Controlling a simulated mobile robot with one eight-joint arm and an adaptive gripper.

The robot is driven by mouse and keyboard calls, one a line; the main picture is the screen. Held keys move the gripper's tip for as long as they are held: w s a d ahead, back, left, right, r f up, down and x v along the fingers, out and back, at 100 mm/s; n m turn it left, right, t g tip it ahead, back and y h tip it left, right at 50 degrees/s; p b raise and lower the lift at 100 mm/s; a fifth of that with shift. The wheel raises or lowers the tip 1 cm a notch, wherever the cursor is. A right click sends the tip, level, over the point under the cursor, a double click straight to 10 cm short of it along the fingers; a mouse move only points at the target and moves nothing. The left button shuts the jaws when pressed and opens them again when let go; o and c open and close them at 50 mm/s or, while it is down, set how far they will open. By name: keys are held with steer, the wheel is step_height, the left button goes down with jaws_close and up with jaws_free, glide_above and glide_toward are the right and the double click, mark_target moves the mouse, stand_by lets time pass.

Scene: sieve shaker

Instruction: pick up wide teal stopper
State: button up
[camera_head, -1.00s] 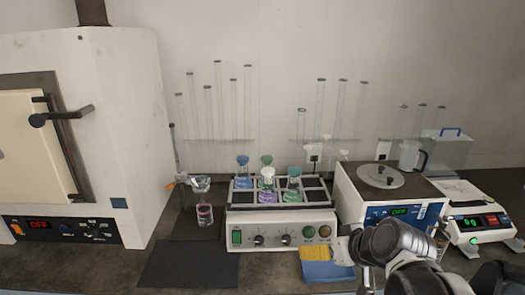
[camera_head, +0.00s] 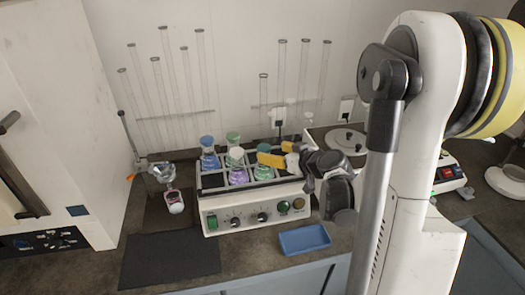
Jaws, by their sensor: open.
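Several flasks with coloured stoppers stand in the rack on top of the shaker (camera_head: 252,213). A greenish-teal stopper (camera_head: 236,153) tops the front flask with purple liquid. A green stopper (camera_head: 233,137) and a blue one (camera_head: 208,141) show on the back flasks. At this size I cannot tell which is the wide teal one. My gripper (camera_head: 275,158) is open above the right part of the rack, pointing left. Its yellow end covers the top of the right flask (camera_head: 263,173), so that stopper is mostly hidden. I see nothing held in the gripper.
A blue tray (camera_head: 305,239) lies in front of the shaker's right side, and a black mat (camera_head: 170,260) at front left. A small vessel (camera_head: 174,201) stands left of the shaker. Tall glass tubes (camera_head: 190,80) stand behind. My arm fills the right side.

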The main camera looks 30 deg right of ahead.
mark_target(268, 150)
steer(key=b+x, duration=0.1)
steer(key=x, duration=0.4)
steer(key=shift+w+a, duration=0.1)
steer(key=shift+r, duration=0.1)
steer(key=c, duration=1.1)
steer(key=shift+o, duration=0.2)
